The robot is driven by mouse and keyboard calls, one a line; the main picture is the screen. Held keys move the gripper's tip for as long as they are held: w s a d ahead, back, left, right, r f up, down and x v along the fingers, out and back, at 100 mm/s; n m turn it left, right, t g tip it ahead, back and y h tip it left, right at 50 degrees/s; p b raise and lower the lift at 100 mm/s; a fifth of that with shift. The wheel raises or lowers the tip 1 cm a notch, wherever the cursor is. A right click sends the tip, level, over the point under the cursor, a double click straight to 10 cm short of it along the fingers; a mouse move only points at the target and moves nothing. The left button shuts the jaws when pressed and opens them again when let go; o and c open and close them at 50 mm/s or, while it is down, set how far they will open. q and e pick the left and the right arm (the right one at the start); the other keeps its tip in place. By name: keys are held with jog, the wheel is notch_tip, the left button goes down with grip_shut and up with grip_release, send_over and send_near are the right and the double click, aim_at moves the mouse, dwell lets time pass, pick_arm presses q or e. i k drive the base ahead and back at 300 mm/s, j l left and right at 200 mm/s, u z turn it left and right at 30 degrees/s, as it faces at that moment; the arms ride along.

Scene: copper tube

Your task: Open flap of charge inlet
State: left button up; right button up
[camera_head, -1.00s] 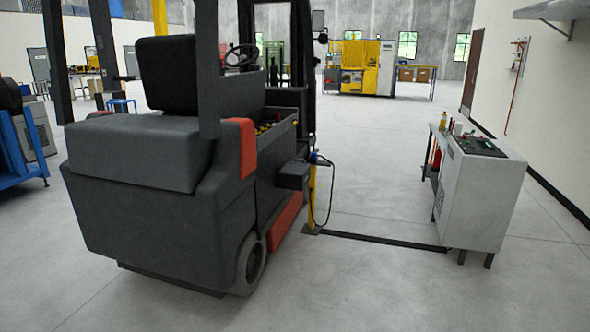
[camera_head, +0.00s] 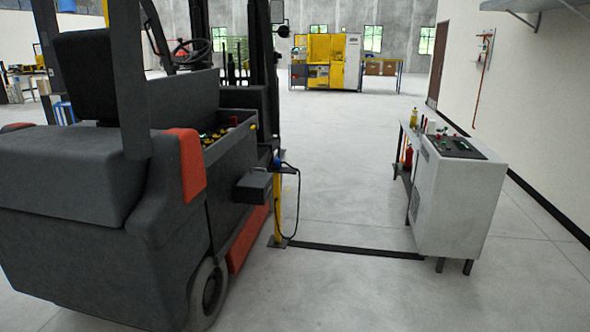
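A dark grey forklift (camera_head: 70,175) with red-orange panels fills the left of the head view. A dark grey box (camera_head: 254,187) sticks out from its right side and may be the charge inlet; its flap cannot be made out from here. A yellow post (camera_head: 277,205) stands just right of the box, with a blue-tipped plug (camera_head: 277,163) at its top and a black cable (camera_head: 297,205) hanging beside it. Neither of my grippers shows in the view.
A grey-white cabinet (camera_head: 455,200) with a control panel stands on the right. A black floor strip (camera_head: 355,251) runs from the post to it. Concrete floor (camera_head: 345,190) between forklift and cabinet is clear beyond the strip. A yellow machine (camera_head: 325,60) stands far back.

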aim_at(252, 179)
jog(key=i+j, duration=0.1)
jog(key=i, duration=2)
jog(key=i+u, duration=0.3)
jog(key=i+l+u, duration=0.35)
jog(key=i, duration=0.15)
jog(key=i+l+u, duration=0.15)
jog(key=i+u, duration=0.15)
jog(key=i+l+u, duration=0.2)
jog(key=i+u, duration=0.15)
jog(key=i+l+u, duration=0.7)
jog(key=k+j, duration=0.05)
jog(key=k, duration=0.05)
